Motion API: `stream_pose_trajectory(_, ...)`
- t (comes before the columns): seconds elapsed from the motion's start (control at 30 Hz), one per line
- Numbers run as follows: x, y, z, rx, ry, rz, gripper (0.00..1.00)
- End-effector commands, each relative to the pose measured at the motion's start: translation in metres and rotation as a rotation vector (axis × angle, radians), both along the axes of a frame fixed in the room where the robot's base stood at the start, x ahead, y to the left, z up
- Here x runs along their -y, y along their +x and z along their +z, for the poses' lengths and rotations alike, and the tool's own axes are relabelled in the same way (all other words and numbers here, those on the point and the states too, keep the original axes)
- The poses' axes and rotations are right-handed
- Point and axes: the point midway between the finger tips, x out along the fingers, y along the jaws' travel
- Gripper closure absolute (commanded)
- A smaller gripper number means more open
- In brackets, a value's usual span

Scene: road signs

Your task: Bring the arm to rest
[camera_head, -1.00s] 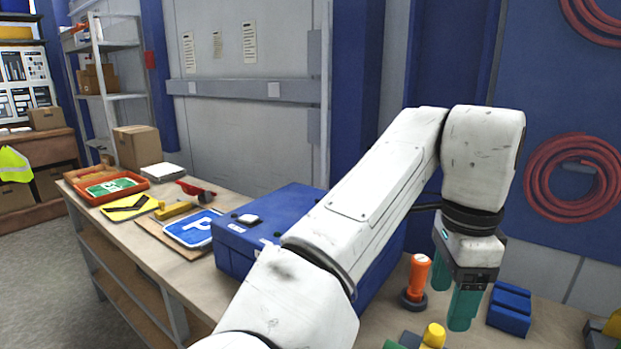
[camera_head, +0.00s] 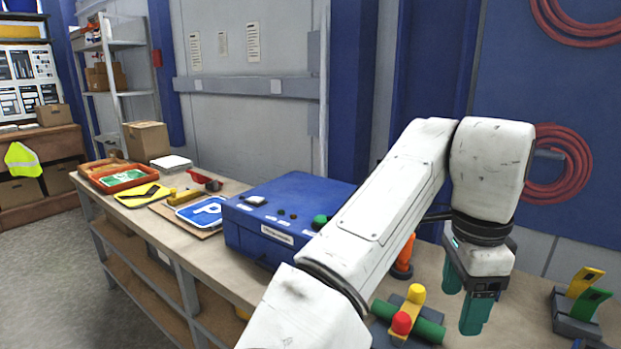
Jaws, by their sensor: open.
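My gripper (camera_head: 463,304) hangs at the right, pointing down above the workbench (camera_head: 517,300). Its two green fingers are apart with nothing between them. My white arm reaches up from the bottom middle, bends at the top and drops to the gripper. The arm hides part of the blue box and most of an orange-handled tool (camera_head: 404,262) behind it.
A blue box (camera_head: 262,240) with buttons stands left of my arm. A blue P sign (camera_head: 205,211), yellow items (camera_head: 144,195) and a red tray (camera_head: 118,181) lie further left. A green roller with red and yellow knobs (camera_head: 428,328) is near the gripper. A holder with yellow and green pieces (camera_head: 578,305) stands right.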

Motion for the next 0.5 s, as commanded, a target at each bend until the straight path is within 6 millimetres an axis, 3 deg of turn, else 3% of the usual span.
stream_pose_trajectory(0.27,0.036,0.001,-0.017,0.052,-0.088,0.019,0.33)
stream_pose_trajectory(0.5,0.083,-0.001,-0.038,0.116,-0.221,0.081,0.33)
